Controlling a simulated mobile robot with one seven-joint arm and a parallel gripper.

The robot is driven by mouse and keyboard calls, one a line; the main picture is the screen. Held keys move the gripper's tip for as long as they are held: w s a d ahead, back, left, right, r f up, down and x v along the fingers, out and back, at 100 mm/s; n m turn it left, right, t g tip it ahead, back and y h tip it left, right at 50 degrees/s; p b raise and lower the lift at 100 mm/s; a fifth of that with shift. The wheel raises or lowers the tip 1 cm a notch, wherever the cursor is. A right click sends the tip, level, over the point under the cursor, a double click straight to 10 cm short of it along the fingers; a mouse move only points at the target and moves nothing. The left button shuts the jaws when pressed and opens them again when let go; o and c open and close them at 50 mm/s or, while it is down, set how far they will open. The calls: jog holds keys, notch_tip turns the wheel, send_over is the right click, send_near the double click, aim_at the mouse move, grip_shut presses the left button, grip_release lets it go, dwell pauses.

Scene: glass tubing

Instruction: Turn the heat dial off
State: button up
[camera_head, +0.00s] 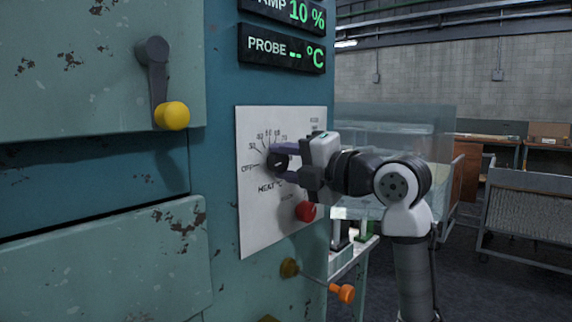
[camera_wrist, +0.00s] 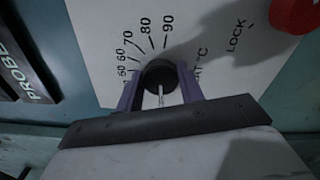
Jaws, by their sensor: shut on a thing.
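The heat dial is a round black knob (camera_head: 276,161) on the white control panel (camera_head: 256,225), with the OFF mark to its left and a curve of numbers above. My gripper (camera_head: 283,163) reaches in from the right, its purple fingers shut around the knob. In the wrist view the knob (camera_wrist: 158,74) sits between the two fingers of my gripper (camera_wrist: 160,90). Its white pointer line points down, toward my gripper's body, which corresponds to the panel's left, the OFF side. The OFF label is hidden in that view; exact alignment cannot be told.
A red button (camera_head: 305,211) is below right of the dial, close under my gripper. An orange-ended lever (camera_head: 345,293) sticks out lower down. A yellow-knobbed handle (camera_head: 171,115) is at the left. Displays (camera_head: 283,50) hang above the panel. A mesh cart (camera_head: 528,220) stands at the right.

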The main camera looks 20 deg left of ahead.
dwell(0.4)
jog(key=o, duration=1)
jog(key=b+v, duration=0.1)
jog(key=v, duration=1.3)
jog(key=shift+a+b, duration=0.1)
jog(key=shift+b, duration=0.25)
